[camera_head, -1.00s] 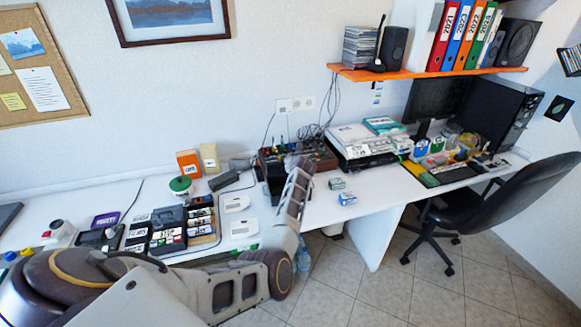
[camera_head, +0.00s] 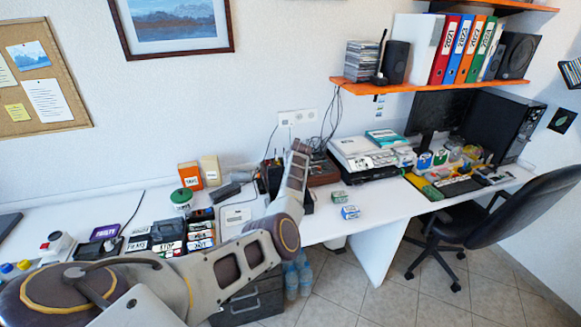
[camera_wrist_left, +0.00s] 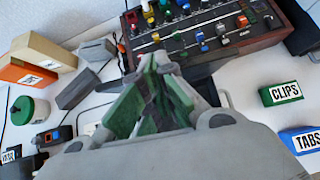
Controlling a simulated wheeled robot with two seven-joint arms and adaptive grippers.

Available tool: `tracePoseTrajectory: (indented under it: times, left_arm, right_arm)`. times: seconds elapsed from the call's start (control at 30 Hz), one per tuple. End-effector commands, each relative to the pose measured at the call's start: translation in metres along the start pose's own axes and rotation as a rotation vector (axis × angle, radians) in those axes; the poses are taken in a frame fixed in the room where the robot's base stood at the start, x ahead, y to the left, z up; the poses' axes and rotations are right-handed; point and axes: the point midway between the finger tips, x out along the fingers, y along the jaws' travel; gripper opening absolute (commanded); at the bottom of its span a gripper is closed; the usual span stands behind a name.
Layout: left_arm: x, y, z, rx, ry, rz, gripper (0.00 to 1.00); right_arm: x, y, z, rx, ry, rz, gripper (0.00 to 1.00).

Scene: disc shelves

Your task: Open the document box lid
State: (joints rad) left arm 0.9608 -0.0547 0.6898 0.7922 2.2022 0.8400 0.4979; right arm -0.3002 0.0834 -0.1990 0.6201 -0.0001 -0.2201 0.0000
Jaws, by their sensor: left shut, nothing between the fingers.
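My left arm crosses the desk in the head view, its far end in front of the wooden box with coloured knobs (camera_head: 322,172). In the left wrist view my left gripper (camera_wrist_left: 158,68) is shut and empty, with green and grey fingers. It is just in front of the wooden box, which also shows there (camera_wrist_left: 205,30). I cannot pick out a document box with certainty. A dark grey box (camera_head: 250,302) stands on the floor below the desk, its top partly hidden by my arm. My right gripper is not in view.
A small green CLIPS box (camera_wrist_left: 284,92) and a blue TABS box (camera_wrist_left: 303,139) lie right of the gripper. Orange (camera_head: 190,176) and beige (camera_head: 211,170) boxes stand left of it. Water bottles (camera_head: 298,278) stand under the desk. An office chair (camera_head: 490,215) is at the right.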

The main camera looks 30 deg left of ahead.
Motion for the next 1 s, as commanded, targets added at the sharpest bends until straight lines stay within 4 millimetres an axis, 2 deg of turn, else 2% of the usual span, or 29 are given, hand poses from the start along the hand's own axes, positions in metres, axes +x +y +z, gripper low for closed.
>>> tracePoseTrajectory:
  times: [0.4, 1.0]
  left_arm:
    - [0.0022, -0.0004, 0.0043, 0.0, 0.0, -0.001, 0.0]
    - [-0.0037, -0.0031, 0.0095, -0.001, -0.002, -0.001, 0.0]
  right_arm:
    - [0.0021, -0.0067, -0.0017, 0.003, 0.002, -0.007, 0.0]
    - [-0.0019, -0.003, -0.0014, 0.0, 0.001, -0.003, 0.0]
